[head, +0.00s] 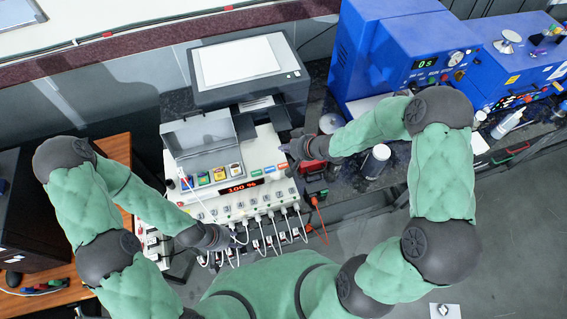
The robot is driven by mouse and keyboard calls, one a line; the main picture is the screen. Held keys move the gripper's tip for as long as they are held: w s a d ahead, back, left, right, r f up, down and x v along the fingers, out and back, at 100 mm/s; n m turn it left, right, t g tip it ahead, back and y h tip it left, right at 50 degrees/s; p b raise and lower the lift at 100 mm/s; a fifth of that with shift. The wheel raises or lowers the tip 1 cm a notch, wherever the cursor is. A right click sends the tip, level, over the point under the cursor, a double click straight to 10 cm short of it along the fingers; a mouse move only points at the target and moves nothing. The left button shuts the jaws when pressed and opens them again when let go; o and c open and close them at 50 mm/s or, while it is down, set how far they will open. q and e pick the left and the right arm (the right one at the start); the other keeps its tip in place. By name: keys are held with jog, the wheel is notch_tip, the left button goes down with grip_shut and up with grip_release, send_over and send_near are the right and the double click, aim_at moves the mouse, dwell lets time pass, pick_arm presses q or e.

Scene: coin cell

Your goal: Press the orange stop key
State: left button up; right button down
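A white machine (205,205) stands in the middle of the head view. It has a red lit display reading about 100 % (243,187) and a row of small coloured keys. My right gripper (288,149) is just right of the machine's upper right edge, apart from the keys. My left gripper (219,237) is low at the machine's front left, near the white plugs. Finger openings of both are too small to tell.
A grey box with a raised lid (200,133) stands behind the keys. A printer (245,65) is at the back. Several plugs and cables (265,225) line the machine's front. A red-and-black tool (313,168) lies near my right gripper.

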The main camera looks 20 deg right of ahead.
jog(key=b, duration=0.8)
send_over(285, 166)
notch_tip(285, 166, down, 7)
jog(key=shift+f, duration=0.2)
jog(key=shift+f+b, duration=0.35)
jog(key=shift+f, duration=0.35)
dwell(0.6)
jog(key=shift+f, duration=0.45)
jog(key=shift+f+b, duration=0.3)
jog(key=shift+f, duration=0.05)
dwell(0.6)
dwell(0.3)
jog(key=shift+r+p, duration=0.85)
jog(key=shift+p, duration=0.1)
